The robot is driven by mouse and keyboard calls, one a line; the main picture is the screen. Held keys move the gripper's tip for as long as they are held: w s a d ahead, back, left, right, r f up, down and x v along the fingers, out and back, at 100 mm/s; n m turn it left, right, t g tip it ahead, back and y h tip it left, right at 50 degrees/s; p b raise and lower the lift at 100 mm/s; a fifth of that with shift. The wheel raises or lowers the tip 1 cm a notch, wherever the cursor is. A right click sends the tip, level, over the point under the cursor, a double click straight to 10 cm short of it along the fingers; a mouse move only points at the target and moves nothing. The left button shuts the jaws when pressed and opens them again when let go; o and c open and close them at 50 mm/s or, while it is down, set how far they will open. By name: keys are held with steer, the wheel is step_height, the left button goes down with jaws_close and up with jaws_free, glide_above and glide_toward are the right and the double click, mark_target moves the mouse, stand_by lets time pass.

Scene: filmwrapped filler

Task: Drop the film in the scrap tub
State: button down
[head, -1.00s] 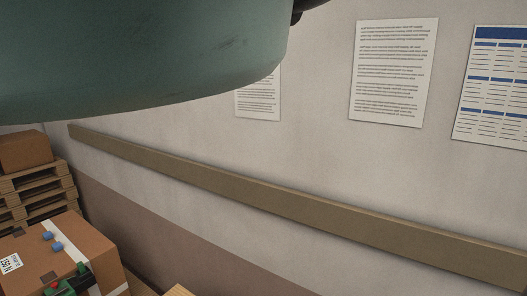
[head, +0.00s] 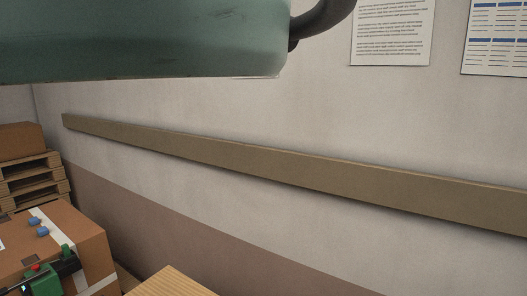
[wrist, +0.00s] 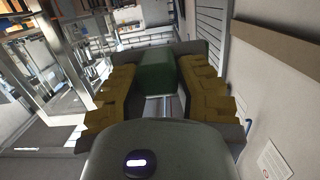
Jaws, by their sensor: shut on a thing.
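In the wrist view my gripper (wrist: 160,88) has its two yellow-brown finger pads closed on either side of a dark green, smooth thing (wrist: 154,75). I cannot tell from its look whether this is the film. My gripper cannot be made out in the head view. I do not see a scrap tub that I can identify in either view.
A taped carton (head: 85,244) with blue knobs and a green-and-black tool (head: 45,276) stands lower left. Behind it are stacked pallets (head: 35,180) with a box (head: 20,141). A wooden rail (head: 290,180) runs along the wall. Metal shelving (wrist: 50,60) shows at left in the wrist view.

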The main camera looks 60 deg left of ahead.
step_height(320, 180, down, 6)
steer(key=b, duration=0.6)
steer(key=shift+w+r, duration=0.1)
steer(key=shift+r, duration=0.1)
steer(key=c, duration=0.7)
jaws_free()
steer(key=shift+c, duration=0.2)
steer(key=shift+a, duration=0.1)
steer(key=v, duration=1.2)
